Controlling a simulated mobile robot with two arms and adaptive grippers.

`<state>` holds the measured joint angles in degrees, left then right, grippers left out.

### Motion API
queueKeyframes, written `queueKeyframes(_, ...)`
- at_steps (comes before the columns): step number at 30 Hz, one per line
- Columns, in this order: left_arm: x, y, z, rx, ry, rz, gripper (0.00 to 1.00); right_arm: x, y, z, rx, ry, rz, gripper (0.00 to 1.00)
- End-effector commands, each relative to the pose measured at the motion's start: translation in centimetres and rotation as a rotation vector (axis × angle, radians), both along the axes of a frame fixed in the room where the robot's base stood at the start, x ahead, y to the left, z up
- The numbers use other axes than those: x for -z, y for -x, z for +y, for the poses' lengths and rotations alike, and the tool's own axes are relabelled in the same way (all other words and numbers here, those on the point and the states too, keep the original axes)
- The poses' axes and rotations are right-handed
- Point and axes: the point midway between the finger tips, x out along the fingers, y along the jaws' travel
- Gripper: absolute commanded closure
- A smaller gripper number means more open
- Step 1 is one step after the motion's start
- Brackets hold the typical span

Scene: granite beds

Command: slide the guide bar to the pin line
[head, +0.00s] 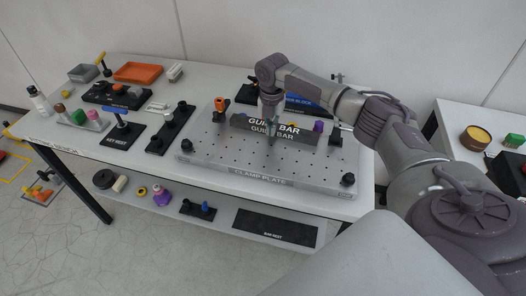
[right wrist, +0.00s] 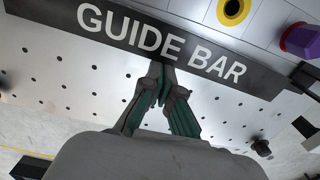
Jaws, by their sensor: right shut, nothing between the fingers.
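The guide bar (head: 295,136) is a long dark bar with white lettering. It lies across the grey perforated clamp plate (head: 222,158), towards the plate's back half. My right gripper (head: 271,133) comes down at the middle of the bar in the head view. In the right wrist view its fingers (right wrist: 161,84) are shut and empty, with the tips at the front edge of the guide bar (right wrist: 120,27). I cannot tell whether they touch it. I cannot make out the pin line. My left gripper is not in view.
A purple knob (head: 319,127) and an orange-topped piece (head: 221,103) stand near the bar's ends. Black knobs (head: 348,179) sit at plate corners. An orange tray (head: 138,72) and several tools are on the table's left. The plate in front of the bar is clear.

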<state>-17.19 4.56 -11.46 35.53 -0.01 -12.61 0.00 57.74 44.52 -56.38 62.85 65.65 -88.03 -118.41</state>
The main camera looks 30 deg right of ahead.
Motion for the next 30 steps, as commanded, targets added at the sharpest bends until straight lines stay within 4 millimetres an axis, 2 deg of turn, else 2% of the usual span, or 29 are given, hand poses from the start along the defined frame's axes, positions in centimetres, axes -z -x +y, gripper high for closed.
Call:
queueKeyframes(17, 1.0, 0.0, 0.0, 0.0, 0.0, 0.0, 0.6, 0.0, -0.9, -1.1, -0.001, 0.0, -0.001, 1.0)
queueKeyframes(30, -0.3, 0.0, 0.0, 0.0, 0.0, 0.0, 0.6, -0.2, -0.5, -0.6, -0.001, -0.001, 0.001, 1.0)
